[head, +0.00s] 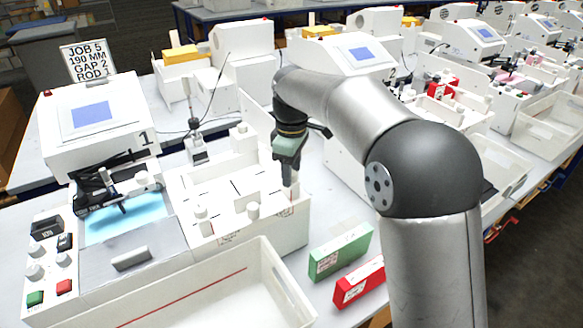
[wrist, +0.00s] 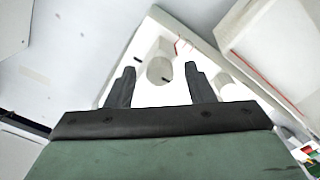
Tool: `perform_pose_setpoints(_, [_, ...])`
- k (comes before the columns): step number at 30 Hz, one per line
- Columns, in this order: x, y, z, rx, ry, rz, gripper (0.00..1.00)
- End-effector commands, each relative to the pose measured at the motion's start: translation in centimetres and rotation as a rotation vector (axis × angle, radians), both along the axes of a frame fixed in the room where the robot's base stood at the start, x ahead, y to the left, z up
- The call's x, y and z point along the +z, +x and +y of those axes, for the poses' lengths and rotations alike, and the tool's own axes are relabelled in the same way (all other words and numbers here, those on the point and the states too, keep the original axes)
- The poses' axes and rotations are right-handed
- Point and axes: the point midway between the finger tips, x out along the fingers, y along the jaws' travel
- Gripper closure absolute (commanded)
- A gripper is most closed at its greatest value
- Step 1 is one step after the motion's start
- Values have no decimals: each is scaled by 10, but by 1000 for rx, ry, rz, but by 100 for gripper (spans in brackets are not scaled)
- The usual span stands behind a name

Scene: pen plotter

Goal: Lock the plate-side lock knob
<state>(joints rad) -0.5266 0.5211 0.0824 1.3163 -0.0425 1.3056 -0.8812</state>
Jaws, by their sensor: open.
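My gripper (head: 290,188) points down over the right end of the white plotter unit (head: 240,232) of station 1. In the wrist view my gripper (wrist: 160,75) has its two dark fingers apart with nothing held. A round white knob (wrist: 159,70) with a dark mark shows between and just beyond the fingertips; I cannot tell whether they are level with it. In the head view, white knobs stand at the unit's front right (head: 253,210) and front left (head: 201,213). Which is plate-side is not clear.
A green box (head: 340,252) and a red box (head: 359,283) lie right of the front tray (head: 285,275). The station's display housing (head: 95,125) stands at the left, with a job sign (head: 87,60) behind it. A thin upright rod (head: 187,100) stands behind the unit.

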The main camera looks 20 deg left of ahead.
Motion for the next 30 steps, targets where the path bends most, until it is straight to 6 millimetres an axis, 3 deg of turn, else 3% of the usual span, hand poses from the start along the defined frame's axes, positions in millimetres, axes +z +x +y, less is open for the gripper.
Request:
perform_pose_setpoints(4, [0, 0, 0, 0, 0, 0, 52])
perform_pose_setpoints(9, [0, 0, 0, 0, 0, 0, 96])
perform_pose_setpoints(20, [1, 0, 0, -39, 0, 1, 96])
perform_pose_setpoints(30, [2, 0, 0, -260, 0, 0, 96])
